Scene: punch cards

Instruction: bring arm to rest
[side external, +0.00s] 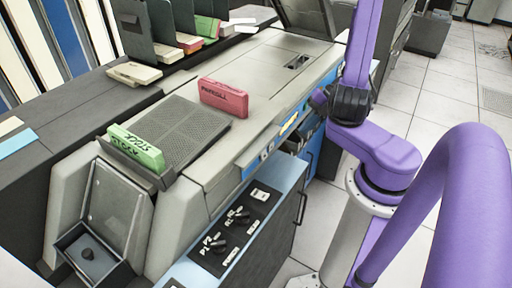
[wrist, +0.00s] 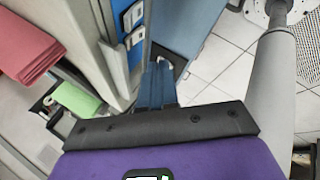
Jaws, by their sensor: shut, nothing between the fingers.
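My gripper (wrist: 157,72) shows in the wrist view as narrow blue-grey fingers beyond a black bar, shut and empty. It points down beside the machine's blue panels, and no card deck touches it. In the side external view my purple arm stands at the right, and I cannot make out the fingers clearly there. A pink card deck (side external: 224,97) with dark lettering stands on the grey machine top; it also shows in the wrist view (wrist: 28,48). A green card deck (side external: 137,147) stands tilted at the lower edge of the perforated plate; it also shows in the wrist view (wrist: 77,99).
The grey machine (side external: 270,70) fills the middle. Its blue-sided control panel (side external: 237,222) has dark knobs. Dark upright dividers (side external: 165,20) with several decks stand at the back left. An open tray (side external: 88,254) is at the lower left. Tiled floor (side external: 420,90) lies clear to the right.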

